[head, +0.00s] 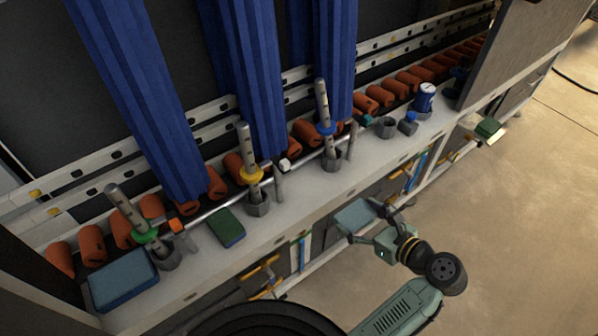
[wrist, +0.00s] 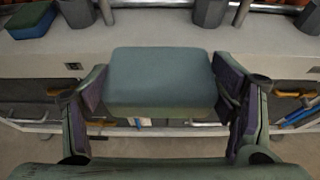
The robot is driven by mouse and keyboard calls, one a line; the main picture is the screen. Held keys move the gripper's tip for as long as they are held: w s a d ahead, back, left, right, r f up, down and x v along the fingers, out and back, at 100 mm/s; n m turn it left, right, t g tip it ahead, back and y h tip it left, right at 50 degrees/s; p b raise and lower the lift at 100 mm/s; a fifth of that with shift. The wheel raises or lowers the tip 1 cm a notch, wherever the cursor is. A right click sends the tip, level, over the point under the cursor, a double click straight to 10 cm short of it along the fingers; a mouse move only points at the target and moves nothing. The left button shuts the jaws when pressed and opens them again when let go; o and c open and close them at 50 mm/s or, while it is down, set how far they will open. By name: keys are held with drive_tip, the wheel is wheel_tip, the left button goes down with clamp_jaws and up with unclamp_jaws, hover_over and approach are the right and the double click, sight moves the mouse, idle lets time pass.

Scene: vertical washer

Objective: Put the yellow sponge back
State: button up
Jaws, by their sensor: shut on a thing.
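My gripper (head: 364,218) is shut on a sponge-like block with a blue-grey top (head: 354,216). In the wrist view the block (wrist: 160,82) sits level between the two fingers (wrist: 162,92), and its front edge looks greenish. No yellow shows on it. The gripper holds it in front of the washer's pale ledge (head: 300,204), on the near side of the ledge's edge. The block's underside is hidden. A green-topped sponge (head: 226,228) lies on the ledge, also visible in the wrist view (wrist: 30,20). Another green-topped block (head: 488,129) with a pale yellowish side sits at the far right.
A larger blue block (head: 124,280) lies at the ledge's left end. Upright handles in grey cups stand along the ledge, with a yellow ring (head: 251,175) on one. A blue can (head: 425,98) stands right. Bare ledge lies between the green sponge and the cups.

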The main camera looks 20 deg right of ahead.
drive_tip(key=p, duration=0.3)
hover_over(313, 187)
drive_tip(key=s, duration=0.1)
drive_tip(key=shift+d+r, duration=0.1)
drive_tip(key=shift+w+a, duration=0.25)
drive_tip(key=shift+w, duration=0.4)
drive_tip(key=shift+s+d+f, duration=0.1)
drive_tip(key=shift+s+f, duration=0.05)
drive_tip(key=shift+f, duration=1.65)
drive_tip(key=shift+f, duration=0.1)
drive_tip(key=o, duration=0.7)
drive_tip(key=b+v, duration=0.1)
drive_tip(key=v, duration=1.1)
